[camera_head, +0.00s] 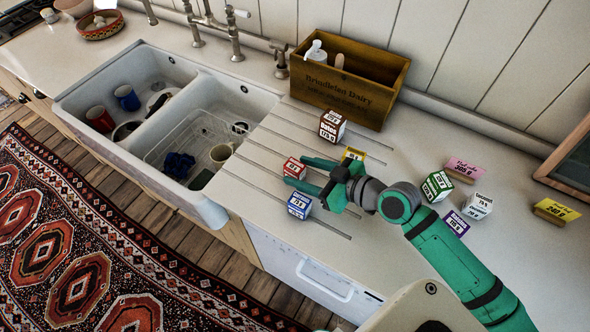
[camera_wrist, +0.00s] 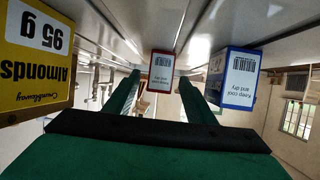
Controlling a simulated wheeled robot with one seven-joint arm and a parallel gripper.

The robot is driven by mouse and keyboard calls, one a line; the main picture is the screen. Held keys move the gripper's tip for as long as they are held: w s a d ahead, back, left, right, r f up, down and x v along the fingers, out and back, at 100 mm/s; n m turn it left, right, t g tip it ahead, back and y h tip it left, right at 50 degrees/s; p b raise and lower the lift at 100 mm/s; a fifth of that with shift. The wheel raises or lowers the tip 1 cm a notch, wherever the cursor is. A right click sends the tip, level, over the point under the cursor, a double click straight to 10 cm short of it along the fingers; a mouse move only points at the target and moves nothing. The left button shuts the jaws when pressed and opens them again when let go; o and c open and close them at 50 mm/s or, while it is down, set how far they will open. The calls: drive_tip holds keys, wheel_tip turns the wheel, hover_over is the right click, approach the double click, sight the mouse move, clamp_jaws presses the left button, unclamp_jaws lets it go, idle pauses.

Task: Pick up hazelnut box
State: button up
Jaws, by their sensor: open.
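No label that I can read says hazelnut, so I cannot tell which box is the hazelnut box. My gripper (camera_head: 297,172) is open and low over the grooved drainboard, its fingers pointing left. A small red-edged white box (camera_head: 294,167) stands at the fingertips. In the wrist view this red box (camera_wrist: 162,71) shows between the two fingers, beyond their tips. A blue box (camera_head: 299,205) stands just outside the nearer finger and also shows at right in the wrist view (camera_wrist: 233,78). A yellow box (camera_head: 354,153) is partly hidden behind my gripper; the wrist view reads "Almonds" on it (camera_wrist: 38,55).
A dark red Dates box (camera_head: 331,126) stands before a wooden crate (camera_head: 350,93). The double sink (camera_head: 150,125) is left.

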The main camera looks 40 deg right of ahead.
drive_tip(key=shift+x, duration=1.45)
drive_tip(key=c, duration=1.2)
drive_tip(key=shift+o, duration=0.2)
drive_tip(key=shift+r, duration=0.1)
